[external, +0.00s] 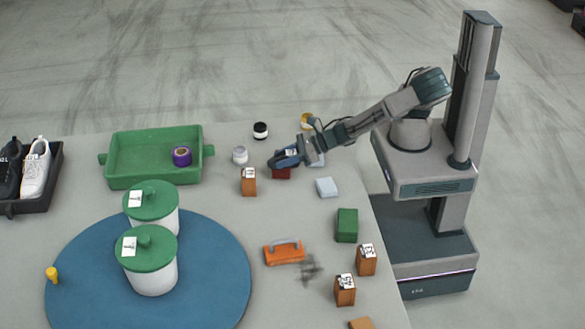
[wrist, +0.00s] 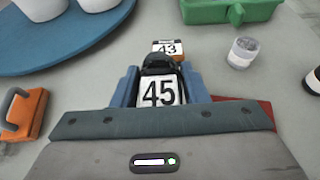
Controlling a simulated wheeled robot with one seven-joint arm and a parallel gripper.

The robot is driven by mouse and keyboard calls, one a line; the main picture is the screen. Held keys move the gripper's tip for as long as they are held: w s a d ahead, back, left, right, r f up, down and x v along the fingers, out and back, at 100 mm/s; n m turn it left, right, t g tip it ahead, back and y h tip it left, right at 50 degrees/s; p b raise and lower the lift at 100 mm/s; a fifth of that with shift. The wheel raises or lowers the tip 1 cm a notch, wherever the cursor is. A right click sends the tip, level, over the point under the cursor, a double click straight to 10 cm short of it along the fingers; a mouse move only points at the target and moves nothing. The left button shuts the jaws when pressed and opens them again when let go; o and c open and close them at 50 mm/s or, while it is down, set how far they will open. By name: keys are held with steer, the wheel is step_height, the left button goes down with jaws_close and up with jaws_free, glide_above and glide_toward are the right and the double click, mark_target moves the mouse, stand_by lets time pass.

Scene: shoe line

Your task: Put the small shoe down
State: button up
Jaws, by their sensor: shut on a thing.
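My gripper (external: 277,161) is shut on the small shoe, low over the table near its back right part. In the wrist view the shoe (wrist: 160,91) shows between the blue fingers as a dark rounded end and a white label reading 45. Its rest is hidden by my gripper. I cannot tell whether it touches the table. An orange-brown block labelled 43 (wrist: 166,47) stands just beyond the fingertips; in the external view this block (external: 248,182) is left of and nearer than my gripper. A red block (external: 282,173) lies partly hidden under my gripper.
A green tray (external: 125,178) holds a purple roll. Two white lidded tubs (external: 150,273) stand on a blue round mat (external: 215,285). Jars (external: 240,155), an orange handled tool (external: 284,253), a green block (external: 347,225) and labelled blocks (external: 345,291) surround some bare table. A dark tray (external: 50,185) holds shoes.

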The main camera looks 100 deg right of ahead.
steer(key=shift+d+r, duration=0.2)
steer(key=shift+d, duration=0.15)
steer(key=w+a+f+n+g+y+b, duration=0.1)
steer(key=w+a+n+y, duration=0.15)
steer(key=a, duration=0.55)
steer(key=w+a+f+n+y, duration=0.2)
steer(key=w+a+y, duration=0.1)
steer(key=a, duration=0.6)
steer(key=n+g+y+b, duration=0.3)
steer(key=n+y, duration=0.1)
steer(key=n, duration=0.1)
glide_above(291, 297)
steer(key=f, duration=0.3)
steer(key=shift+d+f+m, duration=0.15)
steer(key=shift+d+m, duration=0.1)
steer(key=shift+d, duration=0.1)
steer(key=shift+a+f, duration=0.3)
steer(key=shift+a, duration=0.15)
steer(key=shift+f, duration=1.95)
